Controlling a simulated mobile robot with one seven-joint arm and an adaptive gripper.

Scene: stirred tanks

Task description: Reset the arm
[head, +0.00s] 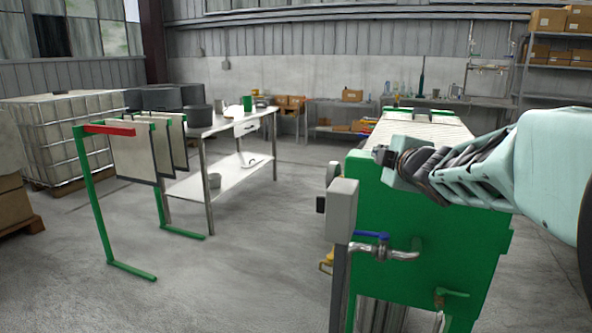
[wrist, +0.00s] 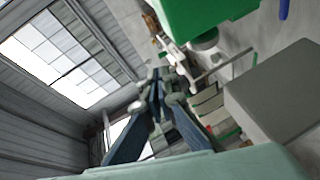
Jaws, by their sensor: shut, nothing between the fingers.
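My arm reaches in from the right edge of the head view, and my gripper (head: 393,160) is at its left end, in front of the upper part of the green tank (head: 440,235). In the wrist view, the fingers of my gripper (wrist: 158,84) come together at their tips with nothing held between them. A green box-like part (wrist: 205,15) shows past the fingers at the top of the wrist view. Any gap between my gripper and the tank is hard to judge.
A grey box on a post (head: 342,210) and a blue-handled valve (head: 372,238) stand at the tank's front left. A green rack (head: 98,205) with hanging panels and a steel table (head: 208,180) are at left. The floor between is clear.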

